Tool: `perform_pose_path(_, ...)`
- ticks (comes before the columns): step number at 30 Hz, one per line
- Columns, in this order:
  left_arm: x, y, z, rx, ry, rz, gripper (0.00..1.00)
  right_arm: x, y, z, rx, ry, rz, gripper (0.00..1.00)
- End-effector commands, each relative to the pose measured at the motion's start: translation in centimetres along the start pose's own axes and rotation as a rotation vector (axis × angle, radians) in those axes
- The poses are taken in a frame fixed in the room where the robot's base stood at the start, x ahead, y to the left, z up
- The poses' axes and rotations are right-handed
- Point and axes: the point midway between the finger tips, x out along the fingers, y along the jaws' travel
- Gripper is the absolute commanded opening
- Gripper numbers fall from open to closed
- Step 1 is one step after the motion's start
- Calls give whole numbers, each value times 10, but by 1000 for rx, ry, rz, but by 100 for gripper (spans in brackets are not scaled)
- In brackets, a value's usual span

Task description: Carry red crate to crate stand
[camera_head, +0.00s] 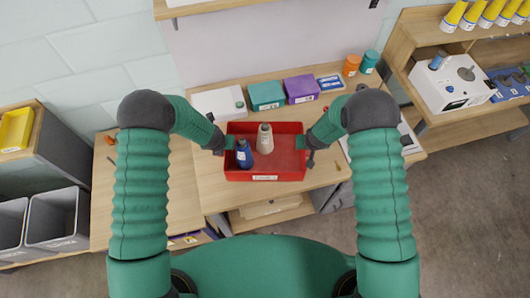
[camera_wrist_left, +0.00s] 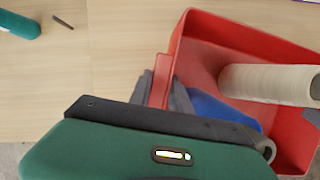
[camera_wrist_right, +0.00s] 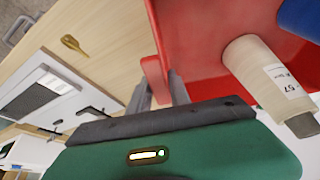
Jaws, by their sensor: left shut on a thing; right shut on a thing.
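The red crate (camera_head: 285,165) is in the middle of the head view, over the front part of the wooden table. It holds a blue cone (camera_head: 243,155) and a beige yarn cone (camera_head: 264,140), both upright. My left gripper (camera_head: 226,143) is shut on the crate's left side; the left wrist view shows its fingers at the red wall (camera_wrist_left: 168,85). My right gripper (camera_head: 304,142) is shut on the crate's right side, and the right wrist view shows its fingers at a red tab (camera_wrist_right: 155,80). I cannot tell whether the crate touches the table. No crate stand is clearly identifiable.
Behind the crate stand a white box (camera_head: 218,103), a teal box (camera_head: 266,95) and a purple box (camera_head: 301,89). A wooden shelf with yellow cones and a white device (camera_head: 447,80) is at right. Grey bins (camera_head: 55,218) are at left. Bare table (camera_head: 185,190) lies left of the crate.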

Motion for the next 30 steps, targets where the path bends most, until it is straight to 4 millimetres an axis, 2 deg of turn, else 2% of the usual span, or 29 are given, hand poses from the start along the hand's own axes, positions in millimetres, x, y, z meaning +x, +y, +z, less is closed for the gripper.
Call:
perform_pose_path(10, -3, -1, 3, 1, -4, -1, 0, -3, 0, -2, -1, 1, 0, 0)
perform_pose_path(22, -45, -1, 20, 0, -4, -1, 0, -45, -1, -18, -2, 1, -1, 0)
perform_pose_path(30, -47, -1, 21, 0, -3, -1, 0, -47, -1, -19, -2, 0, -1, 0)
